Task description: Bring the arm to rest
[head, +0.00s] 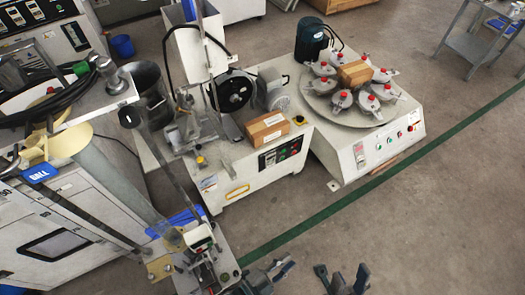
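My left gripper (283,267) is at the bottom edge, right of the narrow bench with the small device. It is seen at a slant, and I cannot tell whether its fingers are apart. My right gripper (341,271) is at the bottom edge, further right, over bare floor. Its two fingers are spread, with nothing between them. Both grippers are apart from the machines, and most of each arm is out of view. A brown box (264,129) sits on the white middle machine. Another brown box (355,73) sits on the round plate of the right machine.
The white middle machine (232,190) and right machine (345,165) stand ahead. Several red-topped clamps ring the round plate (320,103). A testing bench (213,272) is close to my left gripper. Grey floor is clear to the right, crossed by a green line (400,157).

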